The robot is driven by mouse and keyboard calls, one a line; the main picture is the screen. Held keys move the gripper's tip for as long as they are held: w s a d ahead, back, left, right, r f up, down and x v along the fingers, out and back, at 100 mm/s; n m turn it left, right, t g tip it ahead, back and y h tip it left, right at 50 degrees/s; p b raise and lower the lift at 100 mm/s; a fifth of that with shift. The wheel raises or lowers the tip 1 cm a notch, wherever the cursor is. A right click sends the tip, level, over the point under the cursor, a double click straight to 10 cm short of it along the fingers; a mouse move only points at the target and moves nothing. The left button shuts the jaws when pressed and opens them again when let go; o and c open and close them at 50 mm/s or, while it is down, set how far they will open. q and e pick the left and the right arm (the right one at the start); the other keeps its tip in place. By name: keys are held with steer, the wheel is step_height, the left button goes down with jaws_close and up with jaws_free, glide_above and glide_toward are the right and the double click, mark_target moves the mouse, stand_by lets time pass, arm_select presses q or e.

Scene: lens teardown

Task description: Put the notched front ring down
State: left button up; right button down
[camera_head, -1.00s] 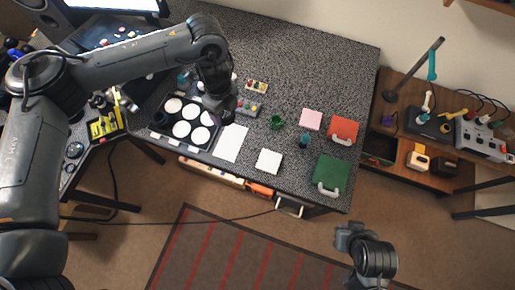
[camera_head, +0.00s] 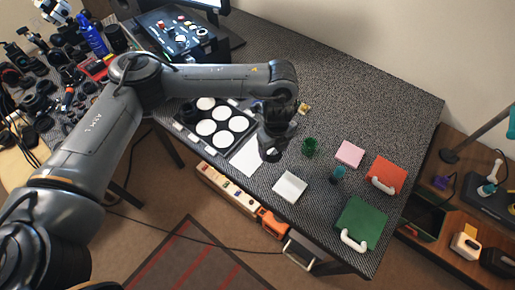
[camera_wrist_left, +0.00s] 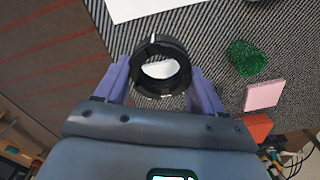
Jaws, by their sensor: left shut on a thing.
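My left gripper (camera_head: 270,152) points down over the desk, beside the white sheet and near the round-welled tray. In the left wrist view its two purple fingers (camera_wrist_left: 160,78) are shut on the notched front ring (camera_wrist_left: 160,90), a black ring with a light mark on its upper rim. A pale patch shows through its hole. How high the ring is above the desk, I cannot tell. In the head view my gripper mostly hides the ring. My right gripper is not in view.
The black tray with white round pads (camera_head: 236,138) lies left of my gripper. A white sheet (camera_head: 247,158), a white square (camera_head: 290,187), a green cup (camera_head: 309,148), a pink square (camera_head: 349,153), a red case (camera_head: 388,172) and a green case (camera_head: 361,220) lie around it. The desk's back right is clear.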

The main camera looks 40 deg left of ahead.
arm_select(q)
steer(key=w+a+f, duration=0.1)
steer(key=a+f, duration=0.1)
steer(key=a, duration=0.1)
steer(key=w+a+f+b, duration=0.1)
steer(key=a, duration=0.2)
steer(key=w+a+f, duration=0.1)
steer(key=a+f, duration=0.1)
steer(key=a, duration=0.1)
steer(key=shift+w+f+b, duration=0.35)
steer(key=shift+b, duration=0.05)
step_height(320, 180, down, 4)
steer(key=shift+d+r+b, duration=0.1)
steer(key=shift+r+b, duration=0.15)
steer(key=shift+b, duration=0.3)
steer(key=shift+f, duration=0.25)
steer(key=shift+f, duration=0.2)
steer(key=o, duration=1.3)
steer(key=shift+r, duration=0.1)
